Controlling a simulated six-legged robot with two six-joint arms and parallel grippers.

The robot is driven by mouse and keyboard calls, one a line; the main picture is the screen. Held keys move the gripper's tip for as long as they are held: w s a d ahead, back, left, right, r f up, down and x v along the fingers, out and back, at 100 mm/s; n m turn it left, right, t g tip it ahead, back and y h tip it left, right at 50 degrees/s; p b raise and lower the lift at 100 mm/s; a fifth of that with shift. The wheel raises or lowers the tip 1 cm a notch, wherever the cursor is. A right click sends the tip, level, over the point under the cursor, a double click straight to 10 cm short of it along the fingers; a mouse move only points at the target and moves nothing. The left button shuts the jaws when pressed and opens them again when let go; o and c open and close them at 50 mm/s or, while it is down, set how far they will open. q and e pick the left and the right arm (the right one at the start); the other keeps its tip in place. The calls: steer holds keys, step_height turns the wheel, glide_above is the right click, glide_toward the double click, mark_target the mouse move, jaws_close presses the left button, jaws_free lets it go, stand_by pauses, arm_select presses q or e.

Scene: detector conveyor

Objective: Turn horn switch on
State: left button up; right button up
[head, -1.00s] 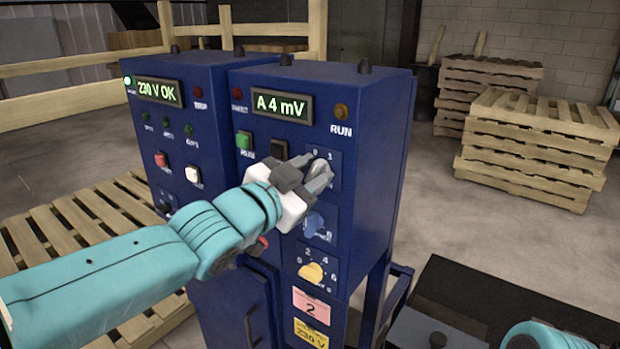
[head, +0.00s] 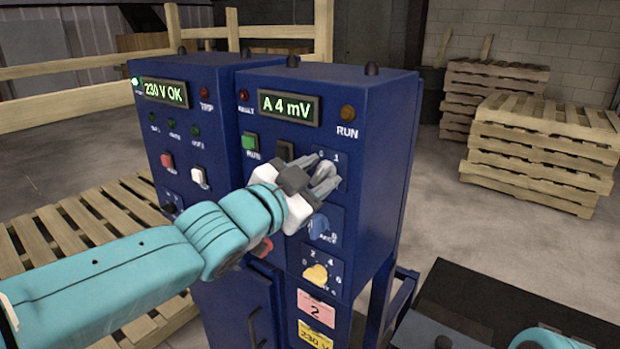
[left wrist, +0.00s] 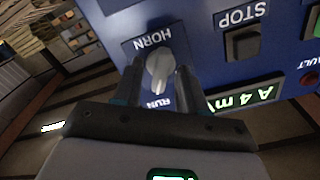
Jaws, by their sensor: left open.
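The horn switch is a grey rotary knob (left wrist: 158,72) on the blue panel, with the upside-down word HORN beside it in the left wrist view. In the head view the knob (head: 325,171) is partly hidden by my fingers, below marks 0 and 1. My left gripper (head: 318,174) is open, with one finger on each side of the knob; it also shows in the left wrist view (left wrist: 158,84). I cannot tell whether the fingers touch the knob, or which mark it points to. My right gripper is not in view.
Below the horn switch are a blue knob (head: 319,227) and a yellow knob (head: 316,273). A green RUN button (head: 250,142) and a dark STOP button (left wrist: 240,42) are close by. The display (head: 289,107) reads A 4 mV. Pallets (head: 541,150) stand at the right.

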arm_select(q)
steer(key=p+v, duration=0.1)
steer(key=v, duration=1.5)
steer(key=shift+s, duration=0.1)
